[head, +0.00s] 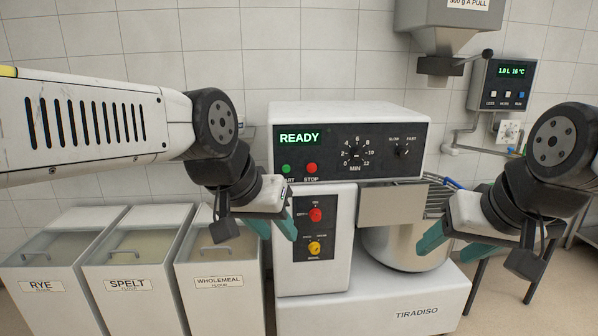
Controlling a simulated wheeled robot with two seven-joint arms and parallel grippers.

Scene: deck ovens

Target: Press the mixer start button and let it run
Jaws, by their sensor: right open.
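The mixer (350,110) is a white machine with a black panel whose display (299,138) reads READY in green. The green start button (286,169) sits below the display, left of the red stop button (312,168); part of its label is hidden by my left arm. My left gripper (276,228) is in front of the mixer's left edge, below the start button, its teal fingers apart and empty.
A lower panel (315,228) carries a red and a yellow knob. A timer dial (356,154) is on the upper panel. Flour bins (137,262) stand at the left. A hopper (447,22) and a water meter (507,85) are on the wall.

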